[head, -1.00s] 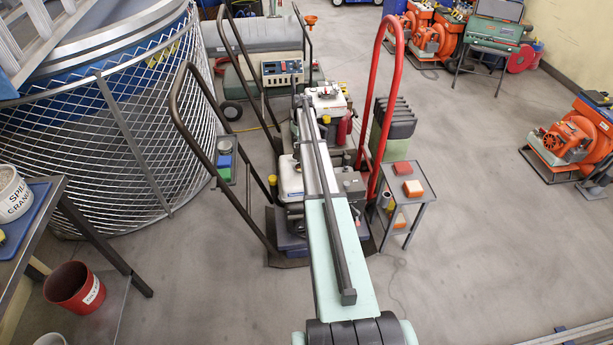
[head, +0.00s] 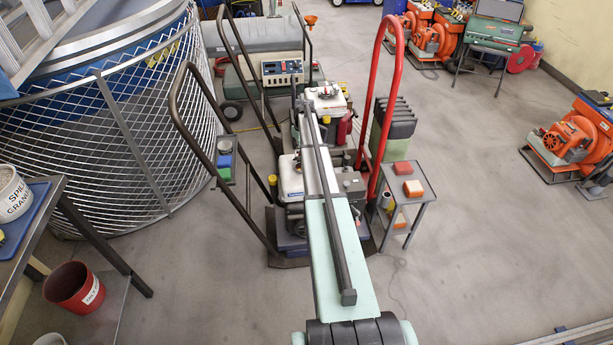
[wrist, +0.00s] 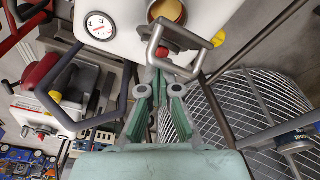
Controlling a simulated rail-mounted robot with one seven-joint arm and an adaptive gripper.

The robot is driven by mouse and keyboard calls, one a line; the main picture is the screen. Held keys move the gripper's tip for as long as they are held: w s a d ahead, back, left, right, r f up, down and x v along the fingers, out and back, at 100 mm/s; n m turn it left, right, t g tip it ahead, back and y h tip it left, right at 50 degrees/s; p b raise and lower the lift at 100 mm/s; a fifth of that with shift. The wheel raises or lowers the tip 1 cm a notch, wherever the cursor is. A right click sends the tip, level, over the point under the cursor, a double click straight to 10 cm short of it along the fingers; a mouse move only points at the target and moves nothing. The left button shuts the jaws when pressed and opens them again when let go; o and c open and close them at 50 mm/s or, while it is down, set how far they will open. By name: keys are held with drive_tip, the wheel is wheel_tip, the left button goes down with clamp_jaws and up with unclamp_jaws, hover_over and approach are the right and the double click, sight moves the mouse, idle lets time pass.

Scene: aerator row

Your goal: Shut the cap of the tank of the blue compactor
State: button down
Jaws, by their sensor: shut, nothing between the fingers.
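A white tank (wrist: 120,22) with a round dial gauge fills the top of the wrist view. Its filler neck (wrist: 168,10) shows as a dark ring with a tan inside, cut by the top edge. A bent grey metal loop (wrist: 208,44) stands over the tank just below the neck, with a red part (wrist: 162,52) beside it. I cannot tell which piece is the cap. My gripper (wrist: 164,76) is shut and empty, its green fingers pointing at the loop; contact is unclear. In the head view my arm hides the gripper. A white-tanked machine (head: 290,182) stands beneath the arm.
A dark handle bar (wrist: 82,95) and a second machine with a red part (wrist: 38,85) lie left in the wrist view. In the head view a red hoop (head: 394,75) and small grey table (head: 410,205) stand right, and a mesh cage (head: 130,130) left.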

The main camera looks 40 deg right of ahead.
drive_tip(key=shift+s+a+r, duration=0.2)
drive_tip(key=shift+s+a, duration=0.3)
drive_tip(key=shift+s, duration=0.35)
drive_tip(key=shift+s+a, duration=0.1)
drive_tip(key=shift+s+a+f+b, duration=0.3)
drive_tip(key=shift+s+a, duration=0.2)
drive_tip(key=shift+s, duration=0.3)
drive_tip(key=shift+s+a+f+b, duration=0.25)
drive_tip(key=shift+s+a, duration=0.2)
drive_tip(key=shift+s, duration=0.35)
drive_tip(key=shift+r, duration=0.1)
wheel_tip(320, 180, up, 8)
drive_tip(key=p, duration=0.3)
idle(0.5)
